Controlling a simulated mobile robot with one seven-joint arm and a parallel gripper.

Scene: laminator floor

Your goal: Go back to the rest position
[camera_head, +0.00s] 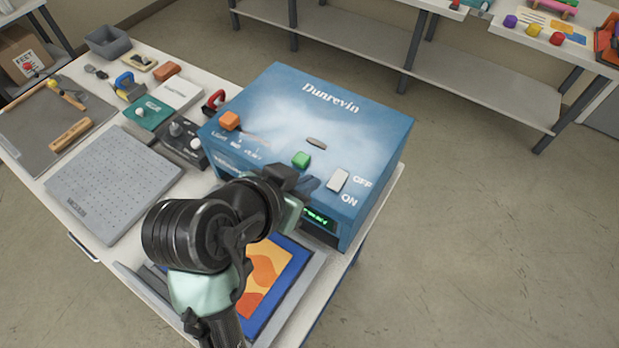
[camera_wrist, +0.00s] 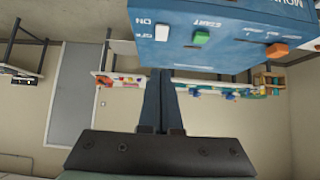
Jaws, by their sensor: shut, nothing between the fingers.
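My gripper shows in the wrist view (camera_wrist: 160,80) with its two dark fingers together and nothing between them. In the head view my gripper (camera_head: 308,184) is at the front of the blue laminator (camera_head: 290,105), close to its front edge, below the green button (camera_head: 301,159) and left of the white ON/OFF switch (camera_head: 338,180). I cannot tell whether it touches the machine. In the wrist view the laminator (camera_wrist: 185,50) fills the top, just beyond the fingertips. My arm hides part of the laminator's front.
A blue and orange picture (camera_head: 272,275) lies on the tray before the laminator. A grey perforated board (camera_head: 112,182), a black control box (camera_head: 185,140) and a grey bin (camera_head: 108,41) are on the white table. Shelves (camera_head: 375,55) stand behind. The floor at right (camera_head: 480,240) is clear.

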